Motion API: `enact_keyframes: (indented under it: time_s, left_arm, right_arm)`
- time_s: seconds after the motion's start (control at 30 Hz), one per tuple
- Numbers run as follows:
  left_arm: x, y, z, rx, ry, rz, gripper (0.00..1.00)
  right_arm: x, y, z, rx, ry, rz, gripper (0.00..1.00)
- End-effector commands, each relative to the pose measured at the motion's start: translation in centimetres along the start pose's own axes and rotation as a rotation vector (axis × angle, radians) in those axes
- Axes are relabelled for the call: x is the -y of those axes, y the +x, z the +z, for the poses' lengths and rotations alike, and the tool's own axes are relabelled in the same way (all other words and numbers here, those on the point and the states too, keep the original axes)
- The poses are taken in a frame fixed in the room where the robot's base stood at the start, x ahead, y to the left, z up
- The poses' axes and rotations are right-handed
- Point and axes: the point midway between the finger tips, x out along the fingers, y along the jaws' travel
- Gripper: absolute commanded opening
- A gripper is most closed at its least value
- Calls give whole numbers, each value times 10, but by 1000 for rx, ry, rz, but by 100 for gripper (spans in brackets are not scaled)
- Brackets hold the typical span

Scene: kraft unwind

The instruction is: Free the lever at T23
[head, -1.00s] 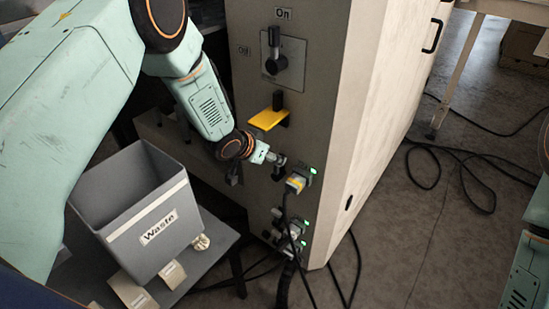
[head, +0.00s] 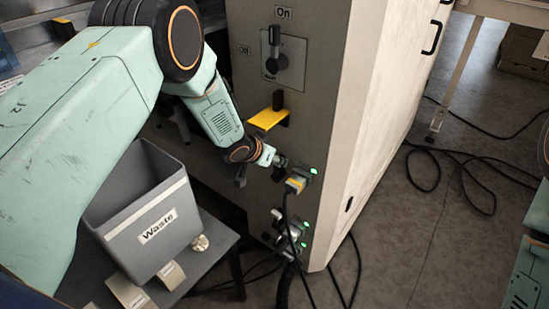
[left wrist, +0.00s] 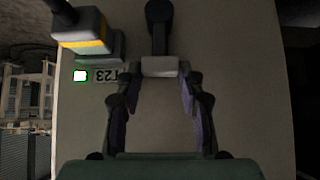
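A dark lever with a pale grey block at its base (left wrist: 163,67) stands out from the panel in the left wrist view, beside the T23 label (left wrist: 106,76). A grey plug with a yellow band (head: 297,181) sits beside it in the head view, its cable hanging down; it also shows in the left wrist view (left wrist: 83,34). My left gripper (left wrist: 160,84) is open, its fingers on either side of the grey block. I cannot tell whether they touch it. In the head view my left gripper (head: 280,162) partly hides the lever. My right gripper is out of view.
A yellow-handled lever (head: 267,119) juts out above my left gripper. Higher is a rotary switch (head: 283,62) near the On label. A grey Waste bin (head: 130,225) stands at left. More plugs with cables (head: 285,232) are below. Cables lie on the floor at right.

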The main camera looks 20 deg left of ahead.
Motion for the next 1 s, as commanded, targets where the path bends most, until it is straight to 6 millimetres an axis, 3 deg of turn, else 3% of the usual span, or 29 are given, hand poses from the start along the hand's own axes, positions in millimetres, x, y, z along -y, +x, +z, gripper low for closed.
enact_keyframes:
  time_s: [0.4, 1.0]
  left_arm:
    - [0, 0, 0, 1, 0, 0, 0]
    - [0, -6, 5, 4, -16, 15, 0]
  right_arm:
    - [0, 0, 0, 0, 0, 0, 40]
    - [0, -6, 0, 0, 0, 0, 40]
